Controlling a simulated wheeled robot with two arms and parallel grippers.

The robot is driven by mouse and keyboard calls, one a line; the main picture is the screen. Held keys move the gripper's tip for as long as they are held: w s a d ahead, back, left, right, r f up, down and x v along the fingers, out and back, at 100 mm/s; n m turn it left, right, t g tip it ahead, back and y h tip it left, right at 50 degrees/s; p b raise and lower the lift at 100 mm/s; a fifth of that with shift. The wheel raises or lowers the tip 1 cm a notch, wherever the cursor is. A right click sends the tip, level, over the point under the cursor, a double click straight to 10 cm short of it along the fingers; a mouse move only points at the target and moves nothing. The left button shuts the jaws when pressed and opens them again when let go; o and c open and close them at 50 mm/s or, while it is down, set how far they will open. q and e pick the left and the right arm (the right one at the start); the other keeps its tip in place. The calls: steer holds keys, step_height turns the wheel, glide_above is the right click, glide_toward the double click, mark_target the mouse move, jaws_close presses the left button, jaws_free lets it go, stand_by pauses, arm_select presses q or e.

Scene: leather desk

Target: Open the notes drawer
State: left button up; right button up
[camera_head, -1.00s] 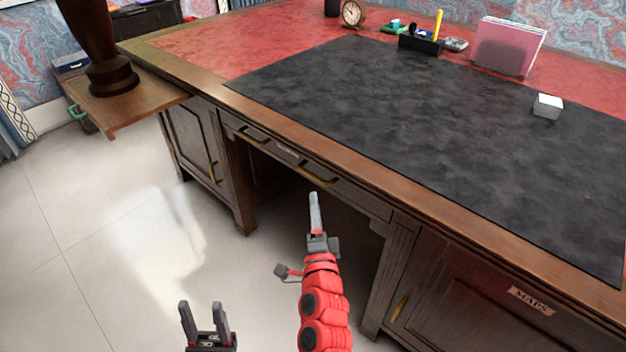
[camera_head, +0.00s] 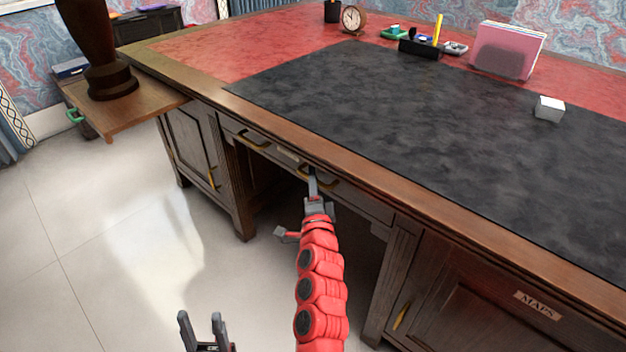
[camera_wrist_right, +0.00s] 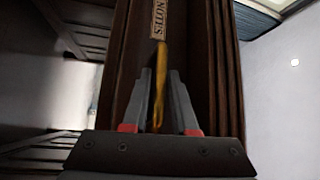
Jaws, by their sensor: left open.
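The notes drawer (camera_head: 352,198) is the shallow wooden drawer under the desk's front edge and looks shut. Its "NOTES" label shows in the right wrist view (camera_wrist_right: 159,18). A brass handle (camera_wrist_right: 160,60) lies beside the label. My right gripper (camera_head: 312,176) is at the drawer's right-hand handle. In the right wrist view its two grey fingers (camera_wrist_right: 160,75) stand on either side of the handle, with gaps visible, so it looks open. Contact cannot be told. My left gripper (camera_head: 200,325) is open and empty, low over the floor, away from the desk.
The left-hand handle (camera_head: 250,143) is free. A cupboard labelled MAPS (camera_head: 480,320) is at the lower right, another cupboard (camera_head: 195,148) at the left. A side board (camera_head: 125,118) with a dark vase-like object sticks out at the left. The kneehole under the drawer is open.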

jaws_close()
stand_by(1.1)
